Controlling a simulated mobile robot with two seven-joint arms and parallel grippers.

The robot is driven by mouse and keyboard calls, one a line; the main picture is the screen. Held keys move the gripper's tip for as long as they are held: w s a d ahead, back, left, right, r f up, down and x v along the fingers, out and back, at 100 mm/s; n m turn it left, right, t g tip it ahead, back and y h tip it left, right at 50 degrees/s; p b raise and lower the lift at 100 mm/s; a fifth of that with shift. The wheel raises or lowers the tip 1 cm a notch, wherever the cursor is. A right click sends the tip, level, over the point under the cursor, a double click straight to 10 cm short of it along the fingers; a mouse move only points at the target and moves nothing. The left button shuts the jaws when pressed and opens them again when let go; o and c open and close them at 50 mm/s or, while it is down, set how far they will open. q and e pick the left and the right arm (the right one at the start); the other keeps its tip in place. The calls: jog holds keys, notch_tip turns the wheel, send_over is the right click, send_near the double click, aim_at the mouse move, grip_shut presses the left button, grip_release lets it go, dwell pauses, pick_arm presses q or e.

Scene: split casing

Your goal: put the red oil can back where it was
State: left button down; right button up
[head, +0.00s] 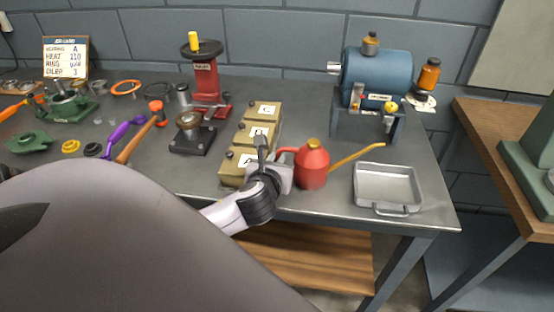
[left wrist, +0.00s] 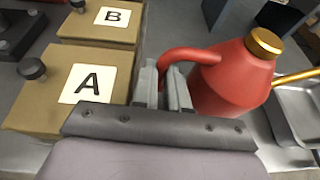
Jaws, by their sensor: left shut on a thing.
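The red oil can (head: 312,165) has a brass cap and a long brass spout that points right. It is upright at the front of the grey workbench, between the boxes and the metal tray; I cannot tell whether its base touches the bench. My left gripper (head: 272,160) is at its left side, shut on its red handle. In the left wrist view the can (left wrist: 232,80) is right of the fingers, and the handle runs between the fingertips (left wrist: 163,85). The can's lower part is partly hidden there. My right gripper is in neither view.
Tan boxes marked A (head: 236,168), B and C stand in a row just left of the can. A grey metal tray (head: 414,207) lies to its right, under the spout's side. A blue motor (head: 378,75) stands behind. A sign (head: 66,58) stands at the back left.

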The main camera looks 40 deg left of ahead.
pick_arm(q)
jog(key=c, duration=1.4)
grip_release()
jog(key=shift+r, duration=0.1)
jog(key=v, duration=1.1)
jog(key=s+d+f+n+h, duration=0.2)
jog(key=d+f+n+h, duration=0.1)
jog(key=f+n, duration=0.4)
jog(key=s+d+f+n+g+h, duration=0.1)
jog(key=s+d+f+n+h, duration=0.2)
jog(key=f+n, duration=0.3)
jog(key=s+d+f+n+h, duration=0.3)
jog(key=d+f+n, duration=0.2)
jog(key=n, duration=1)
jog(key=shift+s+f+g, duration=0.1)
jog(key=shift+f+g, duration=0.1)
jog(key=shift+f, duration=0.45)
jog(key=shift+s+f+g, duration=0.15)
jog(key=shift+f+g, duration=0.05)
jog(key=shift+f, duration=0.5)
